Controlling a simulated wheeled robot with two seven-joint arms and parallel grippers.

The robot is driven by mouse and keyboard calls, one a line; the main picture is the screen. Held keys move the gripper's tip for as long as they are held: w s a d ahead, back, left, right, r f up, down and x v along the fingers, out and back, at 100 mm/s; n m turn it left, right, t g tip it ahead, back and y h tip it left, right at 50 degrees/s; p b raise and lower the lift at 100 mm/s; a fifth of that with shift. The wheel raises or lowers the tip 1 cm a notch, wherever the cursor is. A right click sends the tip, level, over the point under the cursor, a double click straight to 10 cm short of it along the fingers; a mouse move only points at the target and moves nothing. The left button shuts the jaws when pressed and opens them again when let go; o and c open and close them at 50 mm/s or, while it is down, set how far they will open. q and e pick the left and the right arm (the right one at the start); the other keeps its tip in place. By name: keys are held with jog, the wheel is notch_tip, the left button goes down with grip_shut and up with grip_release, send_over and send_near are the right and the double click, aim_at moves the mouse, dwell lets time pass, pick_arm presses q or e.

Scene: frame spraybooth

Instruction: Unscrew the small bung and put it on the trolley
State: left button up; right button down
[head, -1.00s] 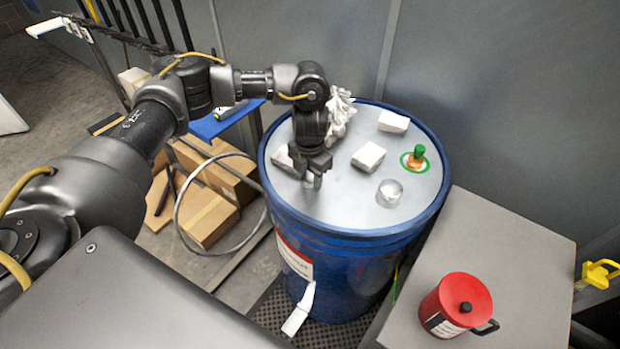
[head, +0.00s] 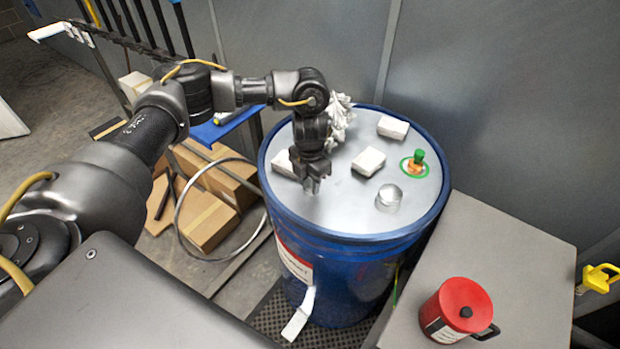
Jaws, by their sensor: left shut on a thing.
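A blue drum (head: 330,226) with a pale metal lid stands in the middle of the head view. My left gripper (head: 313,188) points down at the left front part of the lid, with its fingertips at or just above the surface. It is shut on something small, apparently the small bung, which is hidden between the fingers. I cannot tell whether the bung is still in its hole. A grey flat-topped unit (head: 520,240), which looks like the trolley, stands right of the drum. My right gripper is not in view.
On the lid are white blocks (head: 369,162), a crumpled white rag (head: 339,118), a silver cylinder (head: 389,197) and a green-capped brass fitting (head: 415,162). A red can (head: 459,309) stands at the grey top's front; the rest of that top is clear.

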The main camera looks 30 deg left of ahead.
pick_arm(q)
jog(key=shift+r+n+p, duration=0.1)
jog(key=shift+n+p, duration=0.25)
jog(key=shift+n, duration=0.65)
jog(key=shift+c, duration=0.2)
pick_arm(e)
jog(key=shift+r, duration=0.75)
pick_arm(q)
jog(key=shift+o, duration=0.2)
jog(key=n+p, duration=0.2)
jog(key=shift+r+n, duration=0.1)
jog(key=shift+n, duration=0.2)
jog(key=shift+f+n+p, duration=0.2)
jog(key=shift+n+p, duration=0.4)
jog(key=shift+n, duration=0.2)
jog(key=shift+f+n, duration=0.25)
jog(key=shift+n, duration=0.05)
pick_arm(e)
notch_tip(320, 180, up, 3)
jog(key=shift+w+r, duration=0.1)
